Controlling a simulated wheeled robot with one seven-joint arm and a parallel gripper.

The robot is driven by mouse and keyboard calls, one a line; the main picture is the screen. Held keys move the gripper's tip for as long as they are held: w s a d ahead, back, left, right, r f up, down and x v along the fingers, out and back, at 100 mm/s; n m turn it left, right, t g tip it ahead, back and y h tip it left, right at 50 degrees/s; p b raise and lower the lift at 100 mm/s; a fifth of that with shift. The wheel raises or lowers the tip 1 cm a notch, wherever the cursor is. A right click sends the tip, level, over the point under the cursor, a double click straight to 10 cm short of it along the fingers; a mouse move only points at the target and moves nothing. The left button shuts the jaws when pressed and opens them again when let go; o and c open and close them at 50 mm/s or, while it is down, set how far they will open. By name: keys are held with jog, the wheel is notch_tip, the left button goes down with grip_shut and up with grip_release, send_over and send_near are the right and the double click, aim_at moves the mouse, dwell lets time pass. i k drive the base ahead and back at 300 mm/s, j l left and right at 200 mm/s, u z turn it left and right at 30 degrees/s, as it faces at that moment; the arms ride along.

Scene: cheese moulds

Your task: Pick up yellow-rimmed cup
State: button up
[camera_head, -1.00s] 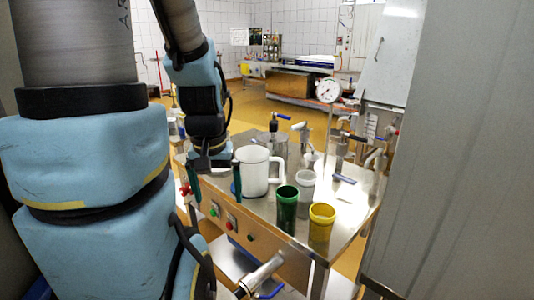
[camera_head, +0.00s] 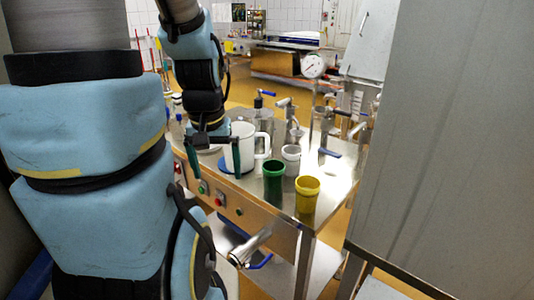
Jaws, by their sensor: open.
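The yellow-rimmed cup (camera_head: 307,198) is yellow all over and stands upright near the front right corner of the steel table. A green cup (camera_head: 273,186) stands just left of it. A white cup (camera_head: 291,160) stands behind these two. My gripper (camera_head: 213,162) is open, with its two green fingers pointing down over the left part of the table. It is well left of the yellow cup and apart from it. Its right finger overlaps the left side of a large white jug (camera_head: 243,150) in the picture; I cannot tell whether they touch.
The steel table (camera_head: 334,182) carries metal valves with blue handles behind the cups. A round dial gauge (camera_head: 313,65) stands at the back. A large grey panel (camera_head: 455,150) closes off the right side. A pipe with a valve (camera_head: 248,248) juts out below the table front.

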aim_at(308, 188)
jog(key=i+j+z, duration=0.15)
jog(key=j+z, duration=0.3)
jog(key=i+j+z, duration=0.15)
jog(key=j+z, duration=1.2)
jog(key=i+j, duration=0.15)
jog(key=j, duration=0.15)
jog(key=i+j, duration=0.1)
jog(key=j, duration=0.2)
